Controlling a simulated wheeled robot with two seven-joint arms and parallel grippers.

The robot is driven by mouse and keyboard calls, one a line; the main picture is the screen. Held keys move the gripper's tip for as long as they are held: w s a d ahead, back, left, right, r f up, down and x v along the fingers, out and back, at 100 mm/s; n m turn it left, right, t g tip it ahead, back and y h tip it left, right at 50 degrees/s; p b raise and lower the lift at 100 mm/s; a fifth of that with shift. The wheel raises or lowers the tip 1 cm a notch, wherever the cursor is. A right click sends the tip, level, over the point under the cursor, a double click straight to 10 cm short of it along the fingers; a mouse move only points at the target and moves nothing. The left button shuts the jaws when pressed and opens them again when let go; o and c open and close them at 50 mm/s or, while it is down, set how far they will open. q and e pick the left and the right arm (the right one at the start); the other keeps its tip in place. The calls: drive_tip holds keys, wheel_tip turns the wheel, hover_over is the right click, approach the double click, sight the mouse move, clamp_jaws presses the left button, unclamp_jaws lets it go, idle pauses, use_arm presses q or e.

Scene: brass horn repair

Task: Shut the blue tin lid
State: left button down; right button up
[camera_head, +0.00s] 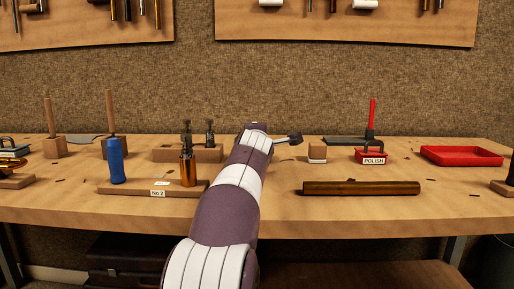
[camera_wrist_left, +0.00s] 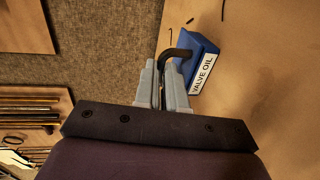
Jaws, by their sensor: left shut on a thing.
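The blue tin (camera_wrist_left: 200,44) shows in the left wrist view, with a white VALVE OIL label on one side and a bent black handle (camera_wrist_left: 180,52). My left gripper (camera_wrist_left: 167,64) has its grey fingers close together at the free end of this handle, shut on it. In the head view my left arm reaches over the middle of the bench, with the gripper (camera_head: 286,139) small and pointing right. I cannot make out the blue tin there. I cannot tell whether its lid is fully down. My right gripper is not in view.
A red POLISH tin (camera_head: 371,157) and a red tray (camera_head: 461,156) are on the right. A small wooden block (camera_head: 317,152) stands near my gripper. A dark wooden bar (camera_head: 361,188) lies in front. Bare bench shows around the bar.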

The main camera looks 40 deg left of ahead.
use_arm(q)
drive_tip(key=c, duration=1.2)
unclamp_jaws()
drive_tip(key=shift+w+f, duration=0.1)
drive_tip(key=b+v, duration=0.1)
drive_tip(key=v, duration=1.1)
drive_tip(key=shift+s+d, duration=0.25)
drive_tip(key=shift+s, duration=0.05)
